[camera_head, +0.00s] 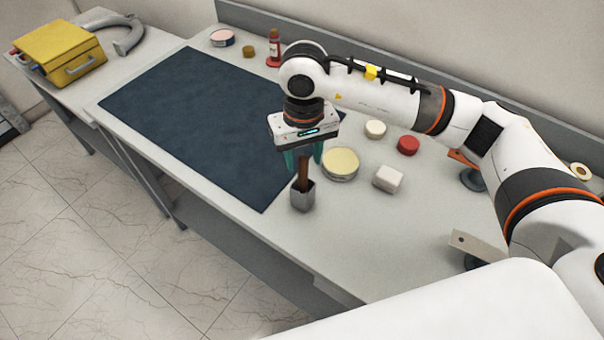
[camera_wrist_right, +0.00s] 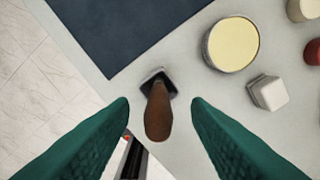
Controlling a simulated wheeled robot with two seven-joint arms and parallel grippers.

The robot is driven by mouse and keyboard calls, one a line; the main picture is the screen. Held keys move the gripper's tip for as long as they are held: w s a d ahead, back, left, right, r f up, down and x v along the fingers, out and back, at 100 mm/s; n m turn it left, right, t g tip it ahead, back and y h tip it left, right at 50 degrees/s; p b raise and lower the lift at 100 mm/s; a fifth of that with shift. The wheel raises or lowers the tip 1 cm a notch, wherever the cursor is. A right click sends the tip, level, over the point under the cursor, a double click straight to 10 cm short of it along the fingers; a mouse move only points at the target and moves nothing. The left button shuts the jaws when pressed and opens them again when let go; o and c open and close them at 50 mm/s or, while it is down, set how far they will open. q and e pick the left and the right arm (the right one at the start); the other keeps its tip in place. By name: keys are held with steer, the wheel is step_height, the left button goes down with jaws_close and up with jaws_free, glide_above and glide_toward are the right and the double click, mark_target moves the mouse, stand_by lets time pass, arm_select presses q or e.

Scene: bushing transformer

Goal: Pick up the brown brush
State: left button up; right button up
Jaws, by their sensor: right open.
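The brown brush (camera_head: 302,172) stands upright in a small grey metal holder (camera_head: 303,198) near the front edge of the table. My right gripper (camera_head: 304,167) is above it, pointing down, with its green fingers apart around the level of the brush's top. In the right wrist view the brush handle (camera_wrist_right: 158,113) points up between the two open fingers (camera_wrist_right: 160,104), touching neither. Its lower end is hidden inside the holder (camera_wrist_right: 155,78). My left gripper is not in view.
A dark mat (camera_head: 190,120) covers much of the table. A round tin with a pale yellow top (camera_head: 340,163), a white block (camera_head: 388,179) and a red round item (camera_head: 408,145) stand right of the holder. A yellow toolbox (camera_head: 60,53) is at far left.

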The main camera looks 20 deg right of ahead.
mark_target(303, 171)
step_height(303, 171, down, 4)
steer(key=shift+s+f+p, duration=0.1)
steer(key=shift+p, duration=1.1)
steer(key=shift+f, duration=0.2)
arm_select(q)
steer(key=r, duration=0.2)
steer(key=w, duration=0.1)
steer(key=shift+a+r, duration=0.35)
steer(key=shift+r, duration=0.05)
arm_select(e)
steer(key=shift+a+f, duration=0.1)
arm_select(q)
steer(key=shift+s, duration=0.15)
arm_select(e)
jaws_close()
